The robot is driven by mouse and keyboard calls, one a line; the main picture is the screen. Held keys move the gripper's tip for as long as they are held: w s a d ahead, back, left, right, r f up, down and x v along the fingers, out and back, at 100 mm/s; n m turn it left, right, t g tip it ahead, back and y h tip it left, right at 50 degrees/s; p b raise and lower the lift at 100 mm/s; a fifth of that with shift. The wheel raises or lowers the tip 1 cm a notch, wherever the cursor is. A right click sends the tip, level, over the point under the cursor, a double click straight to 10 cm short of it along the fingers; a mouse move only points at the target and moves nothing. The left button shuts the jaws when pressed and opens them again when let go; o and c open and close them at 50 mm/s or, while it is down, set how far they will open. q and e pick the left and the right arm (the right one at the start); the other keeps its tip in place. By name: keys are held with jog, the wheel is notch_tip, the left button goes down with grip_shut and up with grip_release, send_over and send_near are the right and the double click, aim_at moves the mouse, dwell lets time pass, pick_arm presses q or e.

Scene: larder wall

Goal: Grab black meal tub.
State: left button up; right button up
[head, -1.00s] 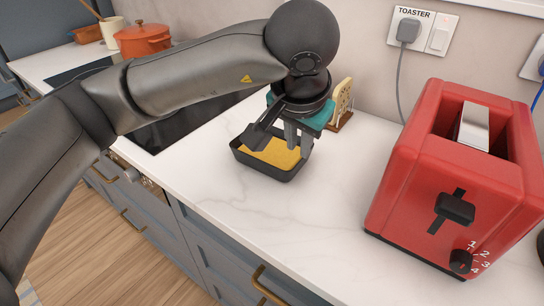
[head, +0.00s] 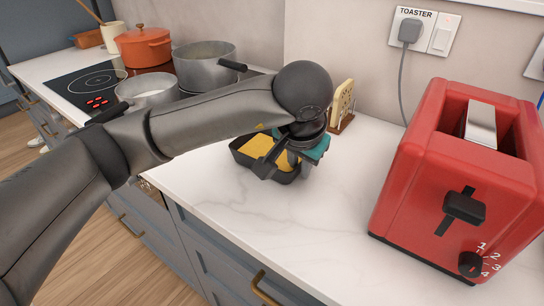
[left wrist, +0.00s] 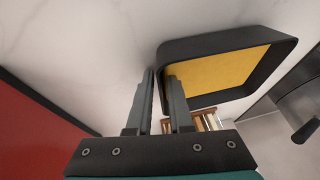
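The black meal tub (head: 286,177) is a rectangular black tub with yellow meal in it. It sits on the white counter in the middle of the head view, partly covered by my gripper. In the left wrist view the tub (left wrist: 215,42) shows at the upper right. My left gripper (left wrist: 160,76) has one finger inside the tub and one outside, close together with the wall between them; it looks shut on that wall. In the head view my left gripper (head: 292,165) is at the tub's right side. My right gripper is not in view.
A red toaster (head: 440,180) stands at the right. A holder with toast-like slices (head: 342,100) is behind the tub. Pots (head: 205,65) stand on the hob at the back left. The counter (head: 310,230) in front of the tub is clear.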

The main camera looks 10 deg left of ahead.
pick_arm(q)
jog(key=shift+c, duration=0.4)
grip_shut()
jog(key=shift+r, duration=0.1)
dwell(0.8)
